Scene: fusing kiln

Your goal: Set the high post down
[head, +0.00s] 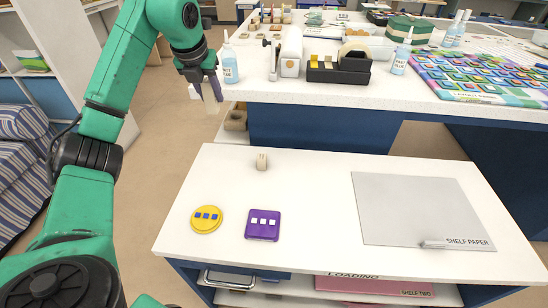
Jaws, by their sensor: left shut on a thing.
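My left gripper (206,88) is shut on a pale beige post (211,98), held in the air at the upper left. In the picture the post is beside the far counter's left end and above and left of the low white table (320,175). The fingers cover part of the post, which looks slightly tilted. A short beige post (262,161) stands on the low table near its back edge. My right gripper is not in view.
The low table also bears a yellow round piece (206,219), a purple square piece (263,225) and a grey sheet marked shelf paper (410,205). The table's middle is clear. The far counter holds a glue bottle (229,62), a tape dispenser (340,66) and a colourful mosaic (485,75).

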